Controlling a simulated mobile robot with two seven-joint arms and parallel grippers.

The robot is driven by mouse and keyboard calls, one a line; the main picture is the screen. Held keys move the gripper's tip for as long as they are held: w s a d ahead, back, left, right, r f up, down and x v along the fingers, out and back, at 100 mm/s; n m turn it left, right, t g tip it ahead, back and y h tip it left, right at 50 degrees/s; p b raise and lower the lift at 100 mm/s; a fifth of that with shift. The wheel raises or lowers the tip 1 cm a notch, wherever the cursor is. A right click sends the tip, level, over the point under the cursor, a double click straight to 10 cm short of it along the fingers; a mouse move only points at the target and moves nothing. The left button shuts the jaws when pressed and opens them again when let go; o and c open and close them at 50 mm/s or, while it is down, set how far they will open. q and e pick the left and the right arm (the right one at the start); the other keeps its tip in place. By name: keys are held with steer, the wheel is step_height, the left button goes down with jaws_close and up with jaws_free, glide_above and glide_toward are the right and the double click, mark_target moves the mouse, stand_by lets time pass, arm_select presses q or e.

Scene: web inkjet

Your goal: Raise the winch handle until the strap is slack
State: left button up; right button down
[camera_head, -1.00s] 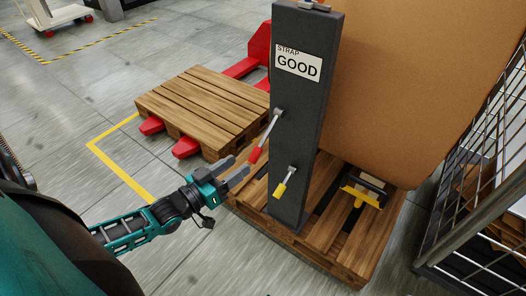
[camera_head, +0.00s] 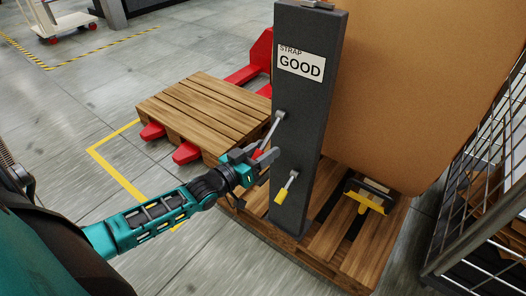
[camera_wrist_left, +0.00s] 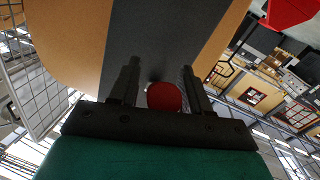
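A dark grey post (camera_head: 306,120) carries a sign (camera_head: 300,64) reading "STRAP GOOD". Two short metal levers come out of its face: the upper with a red grip (camera_head: 258,154), the lower with a yellow grip (camera_head: 280,195). Both slope down to the left. The frames do not show which is the winch handle, and I cannot make out a strap. My left gripper (camera_head: 264,152) is at the red grip. In the left wrist view, the red grip's round end (camera_wrist_left: 164,97) sits between the open fingers, with gaps at both sides. My right gripper is not in view.
The post stands on a wooden pallet (camera_head: 335,245) beside a big brown roll (camera_head: 410,80). A yellow bracket (camera_head: 364,200) lies on the pallet. A second pallet (camera_head: 200,105) on red forks is behind left. A wire cage (camera_head: 470,210) stands at right.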

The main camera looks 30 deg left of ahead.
arm_select(q)
jaws_close()
stand_by(0.3)
steer(key=shift+r, duration=0.1)
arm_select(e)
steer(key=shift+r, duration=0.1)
